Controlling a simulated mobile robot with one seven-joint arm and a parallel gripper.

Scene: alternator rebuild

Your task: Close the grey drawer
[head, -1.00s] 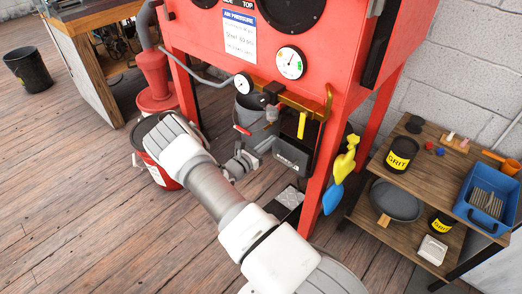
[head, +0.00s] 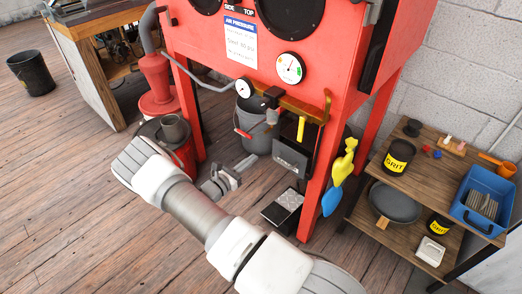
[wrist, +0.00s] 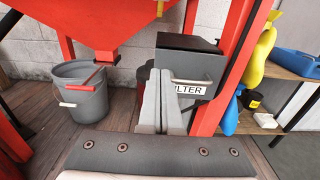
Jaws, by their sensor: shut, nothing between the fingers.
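The grey drawer (head: 292,163) is a dark box hanging under the red cabinet, inside its right front leg. In the wrist view the drawer front (wrist: 201,72) has a pale bar handle and a white label, partly hidden, reading "LTER". A dark area shows behind the front's upper edge; I cannot tell how far out the drawer stands. My gripper (head: 243,167) is shut and empty, in front of the drawer and to its left, lower than it. In the wrist view my gripper (wrist: 161,74) overlaps the drawer's left side and appears apart from it.
The red cabinet (head: 345,95) stands over the drawer. A grey bucket (head: 258,132) is behind left, and a foot pedal (head: 284,208) lies on the floor below. A wooden shelf (head: 455,180) stands right.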

